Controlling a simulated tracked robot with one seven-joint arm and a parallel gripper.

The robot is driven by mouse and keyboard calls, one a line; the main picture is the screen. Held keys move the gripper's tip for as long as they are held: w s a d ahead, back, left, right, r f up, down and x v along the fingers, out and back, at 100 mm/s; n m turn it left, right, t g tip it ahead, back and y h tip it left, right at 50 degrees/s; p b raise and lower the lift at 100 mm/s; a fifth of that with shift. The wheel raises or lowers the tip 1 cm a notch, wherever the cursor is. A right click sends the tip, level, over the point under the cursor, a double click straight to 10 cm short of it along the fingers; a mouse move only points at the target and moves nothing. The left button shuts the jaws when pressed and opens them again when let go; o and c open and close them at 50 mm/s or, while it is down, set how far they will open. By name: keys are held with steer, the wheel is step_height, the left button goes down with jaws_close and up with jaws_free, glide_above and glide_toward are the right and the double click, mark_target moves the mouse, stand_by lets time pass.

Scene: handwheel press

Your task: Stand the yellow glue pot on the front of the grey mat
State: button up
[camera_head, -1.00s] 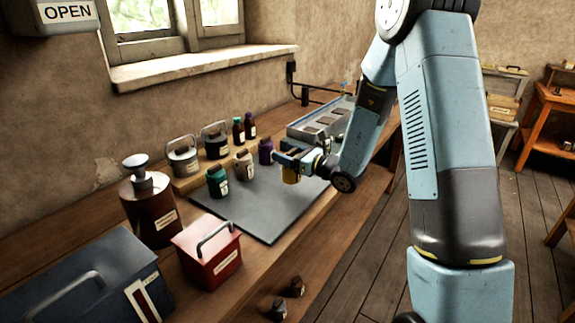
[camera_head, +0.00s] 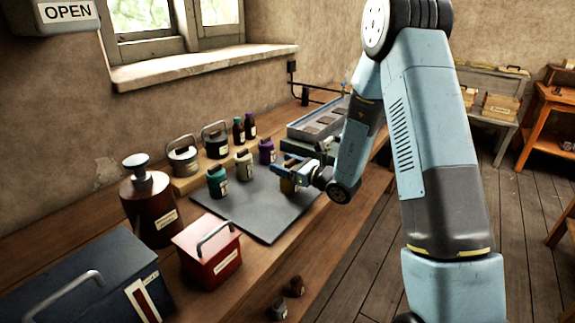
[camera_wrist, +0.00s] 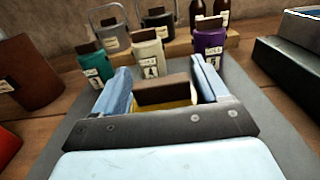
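The yellow glue pot (camera_head: 287,186) is upright at the right part of the grey mat (camera_head: 245,212), near its edge. I cannot tell whether its base touches the mat. My gripper (camera_head: 288,170) is around the pot and hides its upper part. In the wrist view, the pot's brown lid (camera_wrist: 162,90) and a strip of yellow show between the two fingers (camera_wrist: 163,85), which appear shut on the pot.
On the mat's far side stand a teal pot (camera_head: 217,182), a cream pot (camera_head: 244,165) and a purple pot (camera_head: 266,151). A red box (camera_head: 207,255) stands left of the mat. A grey tray (camera_head: 318,130) lies behind my gripper. The mat's middle is clear.

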steer(key=o, duration=0.3)
steer(key=shift+o, duration=0.2)
steer(key=shift+r, duration=0.15)
steer(key=v, duration=1.2)
steer(key=s+a+r+n+g+h, duration=0.1)
steer(key=s+a+r+n+g, duration=0.1)
steer(key=s+r+n+g, duration=0.55)
steer(key=s+a+r+n+g+h, duration=0.1)
steer(key=s+a+r+n+g, duration=0.3)
steer(key=s+n, duration=0.5)
steer(key=s+d+r+n+t+h, duration=0.3)
steer(key=s+d+r+n+h, duration=0.1)
steer(key=d, duration=0.4)
steer(key=s+d+r+n+t+h, duration=0.3)
steer(key=s+d+r+n+h, duration=0.2)
steer(key=s+d+h, duration=0.3)
steer(key=shift+s+d+r, duration=0.25)
steer(key=shift+d+r, duration=0.25)
steer(key=shift+r, duration=0.2)
